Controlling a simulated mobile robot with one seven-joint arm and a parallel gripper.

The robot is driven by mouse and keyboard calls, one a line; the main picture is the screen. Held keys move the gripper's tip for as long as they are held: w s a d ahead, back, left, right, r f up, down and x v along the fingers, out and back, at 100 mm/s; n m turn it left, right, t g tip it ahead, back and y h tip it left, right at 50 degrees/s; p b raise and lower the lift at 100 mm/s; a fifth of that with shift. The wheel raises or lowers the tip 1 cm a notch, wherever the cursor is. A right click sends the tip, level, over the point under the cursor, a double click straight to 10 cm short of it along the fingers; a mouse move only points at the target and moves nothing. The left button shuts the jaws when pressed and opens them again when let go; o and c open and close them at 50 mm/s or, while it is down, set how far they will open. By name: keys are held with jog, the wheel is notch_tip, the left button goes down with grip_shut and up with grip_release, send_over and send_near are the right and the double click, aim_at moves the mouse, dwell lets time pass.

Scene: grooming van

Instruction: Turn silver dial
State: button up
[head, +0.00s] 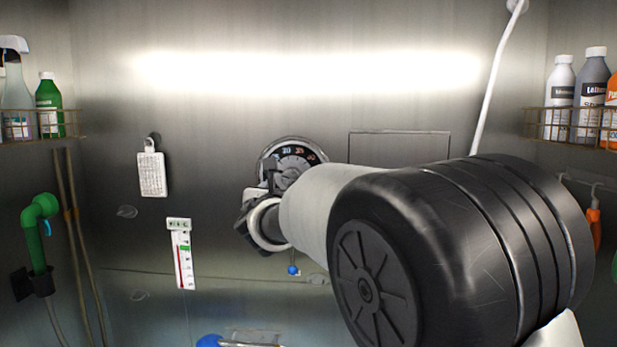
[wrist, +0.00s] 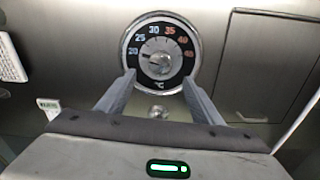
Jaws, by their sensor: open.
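The silver dial (wrist: 158,64) sits at the centre of a black round scale plate (wrist: 179,83) with numbers from 20 to 45 and a °C mark, on the metal wall. In the head view the scale plate (head: 312,160) is partly hidden behind my arm and gripper. My gripper (wrist: 158,84) is open and empty. Its two fingers point at the wall, one on each side of the lower part of the plate, with the knob between and just beyond their tips. I cannot tell whether they touch the plate.
A thermometer (head: 182,253) and a white hanging tag (head: 152,173) are on the wall left of the dial. A rectangular panel outline (head: 400,133) is to its right. Wire shelves with bottles (head: 48,104) (head: 592,85) are at both sides. A white hose (head: 495,75) hangs upper right.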

aim_at(291, 180)
jog(key=w+p, duration=0.2)
jog(key=w, duration=0.7)
jog(key=shift+w+p, duration=0.25)
jog(key=shift+p, duration=0.05)
jog(key=c, duration=1.1)
jog(key=shift+o, duration=0.2)
jog(key=shift+a, duration=0.1)
jog(key=shift+f+b, duration=0.1)
jog(key=shift+b, duration=0.3)
